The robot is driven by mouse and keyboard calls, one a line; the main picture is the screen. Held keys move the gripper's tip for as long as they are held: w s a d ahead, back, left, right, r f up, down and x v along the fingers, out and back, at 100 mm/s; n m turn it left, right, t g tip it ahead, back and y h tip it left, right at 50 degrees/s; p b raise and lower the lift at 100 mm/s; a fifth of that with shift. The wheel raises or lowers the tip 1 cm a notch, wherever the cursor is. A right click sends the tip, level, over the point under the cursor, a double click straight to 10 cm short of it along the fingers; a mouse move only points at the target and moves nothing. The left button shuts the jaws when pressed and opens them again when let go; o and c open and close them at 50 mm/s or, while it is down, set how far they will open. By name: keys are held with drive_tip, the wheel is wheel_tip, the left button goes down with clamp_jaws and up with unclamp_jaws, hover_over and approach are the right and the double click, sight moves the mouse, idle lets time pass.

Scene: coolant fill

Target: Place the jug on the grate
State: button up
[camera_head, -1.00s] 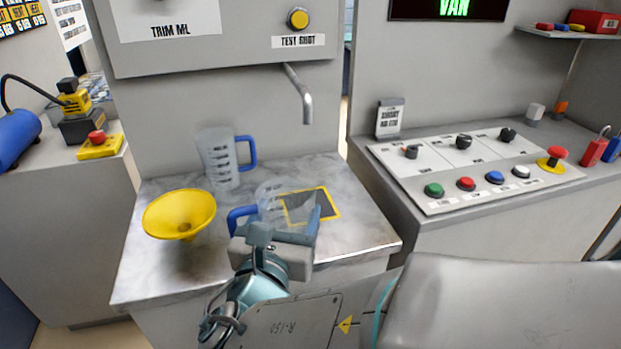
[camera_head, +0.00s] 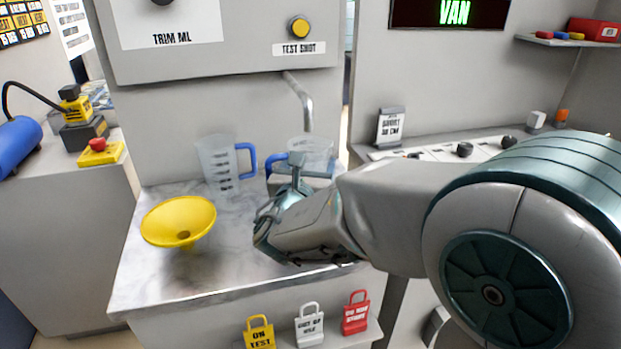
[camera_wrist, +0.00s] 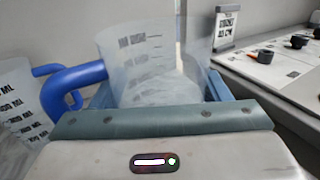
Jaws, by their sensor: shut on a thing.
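The clear jug (camera_head: 312,150) with a blue handle is held upright in my gripper (camera_head: 300,174), under or near the metal spout at the right of the marble counter. The wrist view shows the jug (camera_wrist: 150,62) between my fingers, its handle to the left. The dark grate with the yellow border is hidden now behind my arm, gripper and the jug. I cannot tell whether the jug's base touches anything. A second clear jug (camera_head: 222,165) with a blue handle stands on the counter to the left, also at the wrist view's left edge.
A yellow funnel (camera_head: 178,222) sits at the counter's left front. The bent spout (camera_head: 304,105) hangs from the grey cabinet close to the held jug's rim. A control panel (camera_head: 430,152) lies to the right, partly behind my arm. The counter's front middle (camera_head: 215,265) is clear.

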drive_tip(key=shift+w+f+b, duration=0.2)
drive_tip(key=shift+f, duration=0.7)
drive_tip(key=shift+w+f+b, duration=0.15)
drive_tip(key=shift+f+b, duration=0.05)
drive_tip(key=shift+f, duration=0.7)
drive_tip(key=shift+f+b, duration=0.25)
drive_tip(key=shift+b, duration=0.05)
drive_tip(key=o, duration=1.1)
drive_tip(key=shift+r, duration=0.1)
drive_tip(key=shift+r, duration=0.1)
